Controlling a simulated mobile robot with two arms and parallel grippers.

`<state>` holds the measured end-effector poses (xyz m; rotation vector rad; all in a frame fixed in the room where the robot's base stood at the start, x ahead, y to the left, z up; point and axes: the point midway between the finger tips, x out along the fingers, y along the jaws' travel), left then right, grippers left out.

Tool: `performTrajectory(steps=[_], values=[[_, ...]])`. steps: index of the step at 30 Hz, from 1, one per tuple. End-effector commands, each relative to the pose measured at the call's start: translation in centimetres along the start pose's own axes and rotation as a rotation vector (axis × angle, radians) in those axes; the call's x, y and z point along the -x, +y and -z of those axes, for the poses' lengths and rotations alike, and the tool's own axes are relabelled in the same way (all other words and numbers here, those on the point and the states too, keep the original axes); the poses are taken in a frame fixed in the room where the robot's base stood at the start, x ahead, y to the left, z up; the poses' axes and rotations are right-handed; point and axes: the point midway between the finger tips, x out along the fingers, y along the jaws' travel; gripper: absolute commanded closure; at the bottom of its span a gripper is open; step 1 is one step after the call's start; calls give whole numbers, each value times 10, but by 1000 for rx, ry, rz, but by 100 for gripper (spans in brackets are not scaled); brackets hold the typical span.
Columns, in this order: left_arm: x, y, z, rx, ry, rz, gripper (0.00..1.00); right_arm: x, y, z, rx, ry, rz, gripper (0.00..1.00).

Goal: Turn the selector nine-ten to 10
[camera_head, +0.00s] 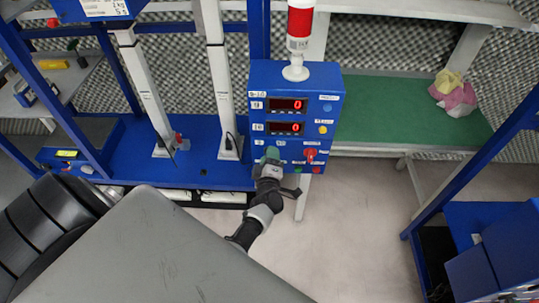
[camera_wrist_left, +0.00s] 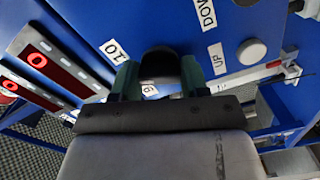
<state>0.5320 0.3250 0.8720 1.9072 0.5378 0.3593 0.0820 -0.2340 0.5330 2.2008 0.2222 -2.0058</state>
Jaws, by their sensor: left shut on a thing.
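The selector nine-ten is a dark round knob (camera_wrist_left: 160,66) on the blue control box (camera_head: 326,96). In the left wrist view it sits between the two green fingers of my left gripper (camera_wrist_left: 160,78), which is shut on it. The label "10" (camera_wrist_left: 114,51) is left of the knob, and the label "9" (camera_wrist_left: 149,90) is below it, partly hidden by the gripper. In the head view my left gripper (camera_head: 271,156) is at the lower left of the box front and hides the knob. I cannot tell which way the knob points. My right gripper is not in view.
Two red displays (camera_head: 287,105) on the box read 0. A red switch (camera_head: 310,153) and several buttons lie right of my gripper. A red-and-white lamp (camera_head: 300,28) stands on the box. A green-topped bench (camera_head: 395,110) with crumpled cloths (camera_head: 455,95) is behind right.

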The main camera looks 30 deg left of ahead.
Motion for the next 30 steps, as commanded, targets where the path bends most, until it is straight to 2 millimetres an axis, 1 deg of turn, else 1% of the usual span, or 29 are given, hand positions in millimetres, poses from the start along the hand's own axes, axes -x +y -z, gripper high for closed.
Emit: performTrajectory(steps=[4, 10, 25, 26, 30], values=[[1, 0, -1, -72, -2, 2, 79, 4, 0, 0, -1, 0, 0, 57], [1, -1, -1, -128, -1, 2, 79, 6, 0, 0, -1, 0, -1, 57], [1, -1, -1, -149, -2, 2, 79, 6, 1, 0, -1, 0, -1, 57], [1, -2, -1, -149, -2, 2, 54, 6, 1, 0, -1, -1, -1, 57], [1, -1, -1, -148, -2, 2, 32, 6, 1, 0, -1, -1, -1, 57]])
